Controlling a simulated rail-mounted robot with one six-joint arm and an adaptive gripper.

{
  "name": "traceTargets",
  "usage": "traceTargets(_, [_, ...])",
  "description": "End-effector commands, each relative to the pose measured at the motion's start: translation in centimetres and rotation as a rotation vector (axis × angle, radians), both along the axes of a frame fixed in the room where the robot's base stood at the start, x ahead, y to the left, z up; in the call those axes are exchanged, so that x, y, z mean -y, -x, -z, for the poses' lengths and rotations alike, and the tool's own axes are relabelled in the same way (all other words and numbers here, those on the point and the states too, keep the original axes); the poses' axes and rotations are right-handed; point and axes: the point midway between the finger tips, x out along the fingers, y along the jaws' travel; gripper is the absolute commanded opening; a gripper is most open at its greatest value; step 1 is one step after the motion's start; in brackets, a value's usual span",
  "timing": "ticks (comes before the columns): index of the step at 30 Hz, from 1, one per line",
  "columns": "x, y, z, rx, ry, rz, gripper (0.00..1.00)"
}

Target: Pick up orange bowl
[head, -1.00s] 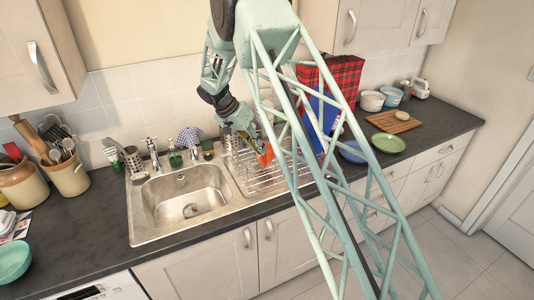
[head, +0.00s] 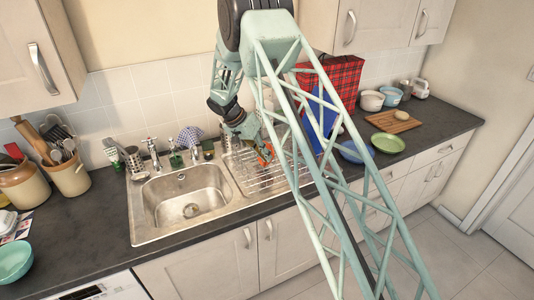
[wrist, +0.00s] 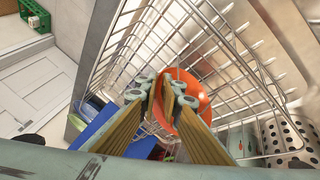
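The orange bowl (head: 265,154) is in the wire dish rack right of the sink, partly hidden by my arm in the head view. In the wrist view the bowl (wrist: 200,94) stands tilted against the rack wires. My gripper (wrist: 161,92) is at the bowl's near edge, its two fingers a little apart. Orange shows in the gap between the fingers and beyond the right finger. I cannot tell whether either finger touches the bowl. In the head view my gripper (head: 250,135) is low over the rack.
The wire rack (wrist: 220,42) closely surrounds the bowl. A perforated metal utensil holder (wrist: 290,135) is near it in the wrist view. The steel sink (head: 187,200) is left of the rack. A blue bowl (head: 355,151) and a green plate (head: 388,143) are to the right.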

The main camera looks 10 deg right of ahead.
Motion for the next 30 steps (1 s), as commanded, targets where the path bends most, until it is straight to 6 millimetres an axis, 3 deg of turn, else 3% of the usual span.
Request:
traceTargets(7, [-0.02, -0.05, -0.02, 0.001, 0.000, -0.001, 0.07])
traceTargets(10, [-0.02, -0.04, -0.01, 0.001, 0.000, -0.001, 0.00])
traceTargets(30, [-0.03, -0.08, -0.94, 0.002, 0.000, 0.000, 0.00])
